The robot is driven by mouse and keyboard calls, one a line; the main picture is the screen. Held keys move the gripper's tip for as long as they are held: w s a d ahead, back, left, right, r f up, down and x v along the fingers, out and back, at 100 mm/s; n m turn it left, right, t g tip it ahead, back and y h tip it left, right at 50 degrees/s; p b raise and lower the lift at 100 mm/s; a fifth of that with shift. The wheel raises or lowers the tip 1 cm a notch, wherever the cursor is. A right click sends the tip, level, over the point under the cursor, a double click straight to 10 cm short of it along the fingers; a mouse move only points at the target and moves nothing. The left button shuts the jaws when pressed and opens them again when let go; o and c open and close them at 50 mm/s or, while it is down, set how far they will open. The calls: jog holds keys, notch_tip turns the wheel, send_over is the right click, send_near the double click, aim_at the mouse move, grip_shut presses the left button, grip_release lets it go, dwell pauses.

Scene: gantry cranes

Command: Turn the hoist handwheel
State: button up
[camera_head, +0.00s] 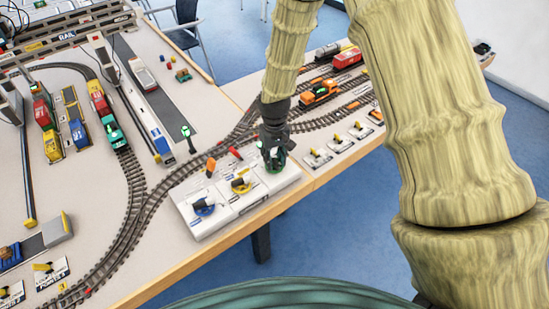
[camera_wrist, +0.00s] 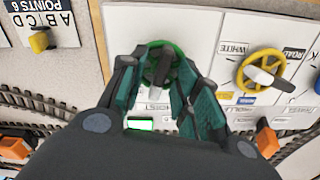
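The hoist handwheel (camera_wrist: 177,51) is a green ring with a dark bar across it and a pale tip, on a white panel. A partly covered label below it appears to read "HOIST". In the wrist view my gripper (camera_wrist: 155,72) has its two green-padded fingers spread, one on each side of the wheel. Whether the fingertips touch the rim cannot be told. In the head view my gripper (camera_head: 275,150) points down over the right end of the white control box (camera_head: 222,222), mostly hiding the green wheel there.
A yellow handwheel (camera_head: 241,186) and a blue handwheel (camera_head: 203,207) sit left of my gripper on the box. Orange (camera_head: 211,166) and red levers (camera_head: 236,153) stand behind them. Track and a green-lit post (camera_head: 187,134) lie beyond. Points switches (camera_head: 317,157) stand to the right.

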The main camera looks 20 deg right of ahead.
aim_at(275, 159)
notch_tip(275, 159, up, 12)
jog(key=shift+f, duration=0.15)
dwell(0.4)
dwell(1.0)
